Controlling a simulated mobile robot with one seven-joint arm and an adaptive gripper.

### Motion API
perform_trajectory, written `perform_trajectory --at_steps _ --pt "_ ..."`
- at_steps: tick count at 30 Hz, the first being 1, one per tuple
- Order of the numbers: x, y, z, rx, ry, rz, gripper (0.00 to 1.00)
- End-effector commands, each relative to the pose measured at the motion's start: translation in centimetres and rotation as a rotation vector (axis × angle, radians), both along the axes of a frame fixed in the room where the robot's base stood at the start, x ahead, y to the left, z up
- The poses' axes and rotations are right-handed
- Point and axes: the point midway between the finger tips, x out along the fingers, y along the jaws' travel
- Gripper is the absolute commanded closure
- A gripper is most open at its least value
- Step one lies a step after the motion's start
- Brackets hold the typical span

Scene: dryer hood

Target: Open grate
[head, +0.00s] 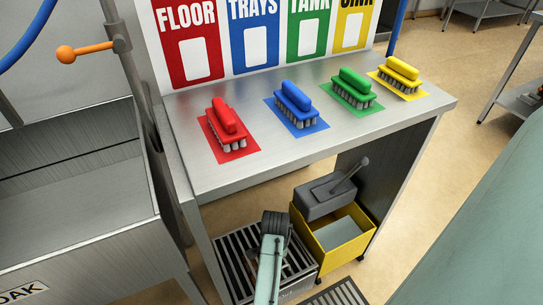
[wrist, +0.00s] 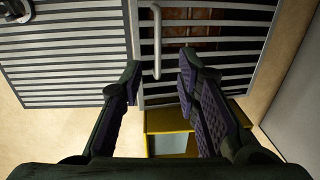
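The slatted metal grate (wrist: 225,30) lies flat under the table in the wrist view, with a dark and brown space showing between its bars. A pale upright bar handle (wrist: 157,42) stands out on it near its left side. My gripper (wrist: 160,66) is open and empty, with the handle seen between and just beyond its two fingertips; I cannot tell the height gap. In the head view the grate (head: 229,262) shows beside my arm, which hides its middle and the gripper.
A second slatted panel (wrist: 60,75) lies alongside on the left. A yellow mop bucket (head: 345,250) stands close to the grate. The table (head: 190,115) above holds red, blue, green and yellow brushes. A steel sink (head: 85,215) stands at left.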

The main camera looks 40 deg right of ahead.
Motion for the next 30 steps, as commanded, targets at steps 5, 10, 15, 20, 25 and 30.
perform_trajectory --at_steps 5,10,15,20,25,30 --pt "-0.1 0.0 1.4 0.0 0.0 0.0 0.7" --pt "-0.1 0.0 1.6 0.0 0.0 -0.001 0.7" --pt "-0.1 0.0 1.5 0.001 0.0 -0.005 0.74" --pt "-0.6 -0.2 1.1 0.019 -0.018 -0.176 0.85" --pt "-2.1 -1.0 -0.3 0.071 -0.061 -0.656 0.96" --pt "-4.3 -2.0 -1.9 0.126 -0.097 -1.154 1.0"
